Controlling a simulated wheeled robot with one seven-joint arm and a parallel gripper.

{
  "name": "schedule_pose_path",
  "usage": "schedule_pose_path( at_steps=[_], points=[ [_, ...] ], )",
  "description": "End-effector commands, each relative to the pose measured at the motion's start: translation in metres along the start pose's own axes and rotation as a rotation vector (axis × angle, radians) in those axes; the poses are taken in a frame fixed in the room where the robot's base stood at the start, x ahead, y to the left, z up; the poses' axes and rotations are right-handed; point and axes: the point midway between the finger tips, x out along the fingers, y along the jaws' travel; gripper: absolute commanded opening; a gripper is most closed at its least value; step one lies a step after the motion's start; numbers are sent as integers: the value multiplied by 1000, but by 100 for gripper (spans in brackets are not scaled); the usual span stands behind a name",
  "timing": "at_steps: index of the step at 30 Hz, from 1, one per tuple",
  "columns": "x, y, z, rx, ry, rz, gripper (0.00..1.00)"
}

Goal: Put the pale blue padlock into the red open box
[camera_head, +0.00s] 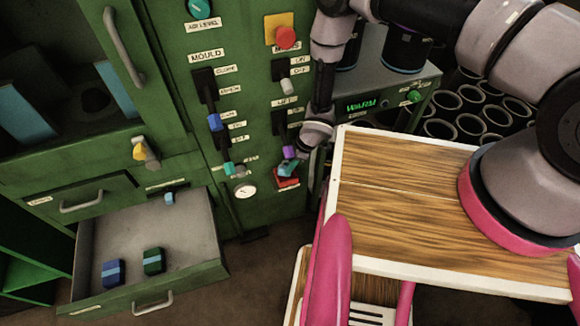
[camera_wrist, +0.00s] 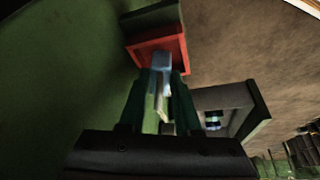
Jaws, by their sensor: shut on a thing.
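The pale blue padlock (camera_wrist: 161,61) is between the fingertips of my gripper (camera_wrist: 160,80) in the wrist view, and the gripper is shut on it. The red open box (camera_wrist: 158,48) is just beyond the fingertips in that view, with the padlock overlapping its opening. In the head view the red box (camera_head: 288,183) is low on the green machine front, and my gripper (camera_head: 289,168) is right at it, pointing down-left. I cannot make out the padlock clearly there. Whether the padlock touches the box floor cannot be told.
An open drawer (camera_head: 190,232) at the lower left holds a blue block (camera_head: 113,273) and a dark green block (camera_head: 153,261). Levers and a round gauge (camera_head: 246,191) are left of the box. A wooden-topped table (camera_head: 400,170) stands close at the right.

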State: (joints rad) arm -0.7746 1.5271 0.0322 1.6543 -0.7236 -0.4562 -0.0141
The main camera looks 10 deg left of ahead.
Motion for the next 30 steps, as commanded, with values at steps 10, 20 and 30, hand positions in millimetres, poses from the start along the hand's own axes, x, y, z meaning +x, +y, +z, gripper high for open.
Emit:
schedule_pose_path(
  at_steps=[10,20,30],
  points=[
    [8,-3,5,2,-4,-3,51],
    [7,-2,4,1,-3,-2,62],
    [-40,0,3,4,-1,0,62]
  ],
)
